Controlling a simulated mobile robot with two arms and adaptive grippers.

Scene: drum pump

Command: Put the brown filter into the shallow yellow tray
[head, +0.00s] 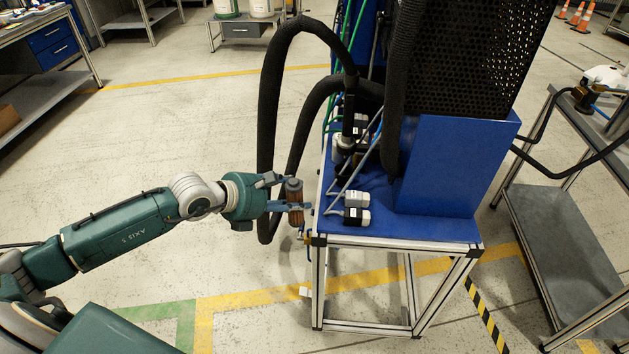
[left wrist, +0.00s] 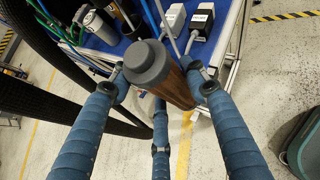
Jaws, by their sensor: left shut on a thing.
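The brown filter (head: 294,203) is a small upright cylinder with a grey cap. It is between the fingers of my left gripper (head: 288,193), beside the left edge of the blue machine table. In the left wrist view the filter (left wrist: 168,82) shows its grey cap toward the camera, and the blue fingers of the left gripper (left wrist: 160,92) close on it from both sides. The shallow yellow tray is not seen in either view. My right gripper is not in view.
Thick black hoses (head: 268,130) hang just behind the gripper. A grey trolley (head: 560,235) stands at the right. The floor at left is open, with a bench (head: 45,75) beyond.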

